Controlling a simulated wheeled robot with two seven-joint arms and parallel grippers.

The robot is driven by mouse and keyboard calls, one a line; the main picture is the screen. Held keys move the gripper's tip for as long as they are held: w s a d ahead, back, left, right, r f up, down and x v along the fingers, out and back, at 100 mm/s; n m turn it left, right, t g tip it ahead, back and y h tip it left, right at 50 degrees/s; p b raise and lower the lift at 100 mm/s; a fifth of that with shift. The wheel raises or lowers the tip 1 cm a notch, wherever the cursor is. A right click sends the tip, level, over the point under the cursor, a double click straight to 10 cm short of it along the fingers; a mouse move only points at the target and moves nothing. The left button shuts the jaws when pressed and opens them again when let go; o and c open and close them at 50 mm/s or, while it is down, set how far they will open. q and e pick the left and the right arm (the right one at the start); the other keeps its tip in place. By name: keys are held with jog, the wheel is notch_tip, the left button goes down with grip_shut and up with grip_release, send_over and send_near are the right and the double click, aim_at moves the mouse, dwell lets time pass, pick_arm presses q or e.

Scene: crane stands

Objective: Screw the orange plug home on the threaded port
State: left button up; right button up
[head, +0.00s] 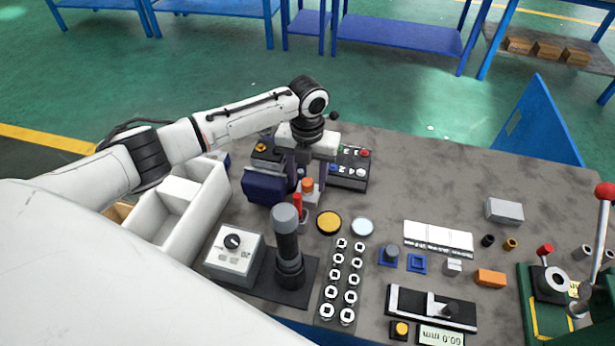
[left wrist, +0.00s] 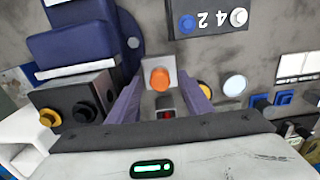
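The orange plug (head: 307,185) sits on top of a small grey block (head: 311,198) on the table. In the left wrist view the orange plug (left wrist: 160,79) lies in front of the square grey block (left wrist: 153,66). The threaded port is hidden, so I cannot tell how deep the plug sits. My left gripper (head: 306,178) points down over the block. In the left wrist view my left gripper (left wrist: 159,90) is open, with one finger on each side of the plug and a gap to it. My right gripper is not in view.
A dark blue box (head: 264,186) stands close left of the gripper. A red-topped part (head: 298,203) and a tall grey-knobbed post (head: 287,240) stand just in front. A button panel (head: 349,170) lies behind right. Yellow (head: 329,222) and pale discs lie to the right.

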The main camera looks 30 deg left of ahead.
pick_arm(q)
jog(key=shift+c, duration=0.9)
